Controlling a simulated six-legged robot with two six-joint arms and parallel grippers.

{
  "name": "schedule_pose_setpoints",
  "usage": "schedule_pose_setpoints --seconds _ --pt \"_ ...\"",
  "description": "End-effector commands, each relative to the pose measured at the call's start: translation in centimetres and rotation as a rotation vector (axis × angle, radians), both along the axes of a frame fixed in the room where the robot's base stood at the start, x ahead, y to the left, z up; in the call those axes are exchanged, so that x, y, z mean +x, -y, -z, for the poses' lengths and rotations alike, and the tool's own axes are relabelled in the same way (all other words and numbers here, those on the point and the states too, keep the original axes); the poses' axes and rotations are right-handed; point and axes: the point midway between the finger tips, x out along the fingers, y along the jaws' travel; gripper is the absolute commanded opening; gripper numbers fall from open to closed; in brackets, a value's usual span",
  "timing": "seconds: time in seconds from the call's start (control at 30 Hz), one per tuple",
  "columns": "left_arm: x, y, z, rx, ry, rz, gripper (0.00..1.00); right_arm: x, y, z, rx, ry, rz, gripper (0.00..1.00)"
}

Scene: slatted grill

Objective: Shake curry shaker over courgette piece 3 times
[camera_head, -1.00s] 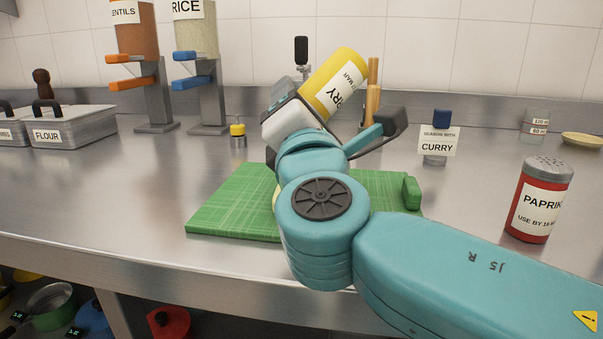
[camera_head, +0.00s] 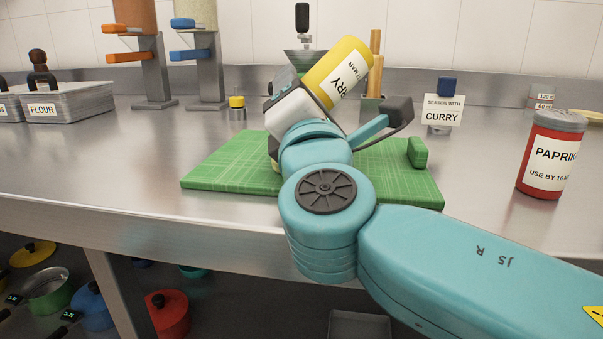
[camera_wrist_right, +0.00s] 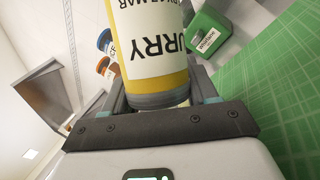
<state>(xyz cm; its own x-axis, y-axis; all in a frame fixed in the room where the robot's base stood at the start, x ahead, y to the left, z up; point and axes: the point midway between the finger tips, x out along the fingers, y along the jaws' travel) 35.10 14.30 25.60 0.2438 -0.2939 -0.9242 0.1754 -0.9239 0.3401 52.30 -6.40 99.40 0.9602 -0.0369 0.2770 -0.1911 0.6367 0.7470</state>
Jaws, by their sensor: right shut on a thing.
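My right gripper (camera_head: 312,108) is shut on the yellow curry shaker (camera_head: 343,68) and holds it tilted above the green cutting board (camera_head: 215,170). The shaker's upper end in the head view leans to the right. In the right wrist view the shaker (camera_wrist_right: 150,50) sits between the fingers, its grey end near the palm. The courgette piece is mostly or wholly hidden behind my wrist; only a narrow pale edge shows on the board left of the wrist, and I cannot tell if it is the courgette. My left gripper is not in view.
A red paprika shaker (camera_head: 552,155) stands to the right. A curry sign (camera_head: 442,110) stands behind the board. Flour tin (camera_head: 75,103) and dispensers are at the back left. The counter left of the board is clear.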

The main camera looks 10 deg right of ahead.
Motion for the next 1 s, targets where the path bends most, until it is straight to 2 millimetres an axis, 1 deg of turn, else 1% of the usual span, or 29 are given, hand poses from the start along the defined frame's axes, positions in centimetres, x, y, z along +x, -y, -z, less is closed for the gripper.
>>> schedule_pose_setpoints --seconds 0.03,0.27,0.37,0.47,0.7,0.73,0.8,1.0 --pt "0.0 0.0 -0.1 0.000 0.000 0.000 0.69 0.5 -0.3 1.1 -0.015 -0.025 0.001 0.25" --pt "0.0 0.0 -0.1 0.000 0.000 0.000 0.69 0.6 -0.3 1.2 -0.017 -0.030 0.002 0.25" --pt "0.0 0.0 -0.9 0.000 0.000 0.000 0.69 0.6 -0.3 0.4 -0.016 -0.031 0.002 0.25" --pt "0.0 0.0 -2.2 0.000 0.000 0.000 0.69 0.6 -0.4 -1.2 -0.017 -0.029 0.001 0.25" --pt "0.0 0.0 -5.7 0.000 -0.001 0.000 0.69 0.4 -0.3 -5.7 -0.012 -0.022 0.002 0.25" --pt "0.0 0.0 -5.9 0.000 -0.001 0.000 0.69 0.4 -0.3 -6.0 -0.012 -0.022 0.001 0.25" --pt "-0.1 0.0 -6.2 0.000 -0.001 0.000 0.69 0.4 -0.3 -6.4 -0.012 -0.022 0.001 0.25" --pt "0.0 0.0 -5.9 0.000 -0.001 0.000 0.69 0.3 -0.3 -6.2 -0.012 -0.019 0.001 0.25"
